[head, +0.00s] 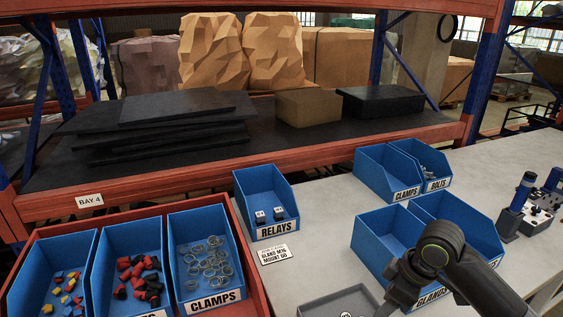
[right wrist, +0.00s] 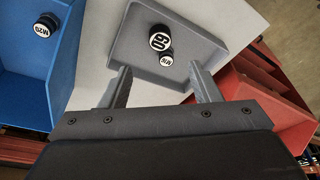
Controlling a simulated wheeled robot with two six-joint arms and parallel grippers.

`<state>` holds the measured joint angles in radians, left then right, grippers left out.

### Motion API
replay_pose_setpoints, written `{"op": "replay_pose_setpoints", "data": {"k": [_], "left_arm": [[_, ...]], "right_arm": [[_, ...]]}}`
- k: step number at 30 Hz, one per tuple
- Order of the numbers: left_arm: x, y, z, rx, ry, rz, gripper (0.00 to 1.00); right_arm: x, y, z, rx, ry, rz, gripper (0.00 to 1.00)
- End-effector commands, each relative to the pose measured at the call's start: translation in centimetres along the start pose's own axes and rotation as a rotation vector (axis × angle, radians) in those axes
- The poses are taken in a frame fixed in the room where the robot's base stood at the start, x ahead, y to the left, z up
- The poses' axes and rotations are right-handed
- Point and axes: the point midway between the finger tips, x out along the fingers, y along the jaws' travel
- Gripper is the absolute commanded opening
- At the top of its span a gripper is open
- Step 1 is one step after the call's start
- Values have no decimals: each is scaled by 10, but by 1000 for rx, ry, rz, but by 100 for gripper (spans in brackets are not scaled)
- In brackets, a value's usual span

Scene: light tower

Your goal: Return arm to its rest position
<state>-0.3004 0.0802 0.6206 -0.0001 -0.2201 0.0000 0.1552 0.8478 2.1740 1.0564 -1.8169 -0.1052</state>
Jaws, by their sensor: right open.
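My right arm comes in at the lower right of the head view, in front of the blue bins on the bench. Its gripper is hidden or out of frame there. In the right wrist view my right gripper (right wrist: 159,70) is open, its two fingers apart with nothing between them. The tray's corner also shows in the head view (head: 322,303). My left gripper is not in view.
The RELAYS bin (head: 248,185) and CLAMPS bin (head: 362,170) stand on the bench. A rack shelf (head: 330,150) runs behind.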

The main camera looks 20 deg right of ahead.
Motion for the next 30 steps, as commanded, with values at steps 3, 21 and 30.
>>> {"op": "replay_pose_setpoints", "data": {"k": [3, 21, 30], "left_arm": [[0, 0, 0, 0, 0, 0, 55], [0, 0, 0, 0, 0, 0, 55], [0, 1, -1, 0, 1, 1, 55]], "right_arm": [[8, -5, 3, 12, 3, 0, 57], [98, -123, 110, 523, 45, 234, 57], [115, -136, 148, 671, -5, 343, 57]]}}
